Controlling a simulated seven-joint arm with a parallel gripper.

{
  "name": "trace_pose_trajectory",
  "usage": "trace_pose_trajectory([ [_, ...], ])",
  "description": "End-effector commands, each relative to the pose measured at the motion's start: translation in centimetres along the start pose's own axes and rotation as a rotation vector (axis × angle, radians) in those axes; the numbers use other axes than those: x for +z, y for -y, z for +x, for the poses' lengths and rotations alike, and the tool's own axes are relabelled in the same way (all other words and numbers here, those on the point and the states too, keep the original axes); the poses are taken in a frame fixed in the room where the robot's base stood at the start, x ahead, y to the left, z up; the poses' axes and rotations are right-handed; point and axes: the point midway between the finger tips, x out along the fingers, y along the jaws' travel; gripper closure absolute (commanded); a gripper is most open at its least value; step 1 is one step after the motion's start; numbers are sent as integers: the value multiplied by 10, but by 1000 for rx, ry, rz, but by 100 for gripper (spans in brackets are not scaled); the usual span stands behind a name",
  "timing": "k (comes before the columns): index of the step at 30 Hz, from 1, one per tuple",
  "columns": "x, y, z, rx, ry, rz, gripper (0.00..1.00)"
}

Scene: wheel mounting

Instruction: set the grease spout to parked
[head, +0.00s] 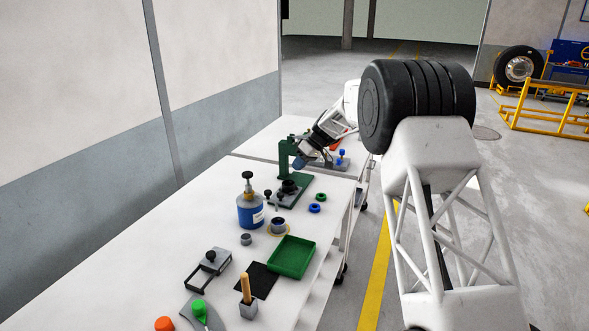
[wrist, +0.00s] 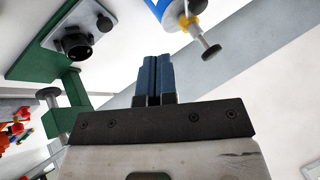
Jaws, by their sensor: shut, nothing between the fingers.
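The grease pot is a blue can (head: 250,211) with a brass-coloured top and a dark knob, upright on the white table in the head view. In the wrist view part of the blue can (wrist: 161,8) shows at the top edge, with a yellow fitting and a grey rod ending in a dark knob (wrist: 210,52); I take this fitting to be the spout, but its setting cannot be told. My gripper (head: 299,163) is beyond the can, beside the green stand, apart from the can. Its blue fingers (wrist: 155,77) are together and empty.
A green stand (head: 285,160) with a black clamp is close to my gripper. Blue and green rings (head: 314,208) lie to its right. A green tray (head: 292,257), a dark mat (head: 257,281) and a wooden-handled tool (head: 246,289) are nearer.

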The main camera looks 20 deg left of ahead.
Motion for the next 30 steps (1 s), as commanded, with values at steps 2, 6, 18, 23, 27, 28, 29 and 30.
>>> trace_pose_trajectory([
  [2, 0, 0, 8, -1, 1, 0, 100],
  [6, 0, 1, 26, -2, 1, 0, 100],
  [18, 0, 1, 86, -2, 2, 0, 100],
  [23, -1, 17, 97, -1, 0, -1, 100],
  [27, 0, 28, 104, -1, 0, 0, 100],
  [28, 0, 30, 105, -1, 1, 0, 100],
  [29, 0, 31, 106, -1, 1, 0, 100],
  [30, 0, 33, 107, -1, 1, 0, 100],
])
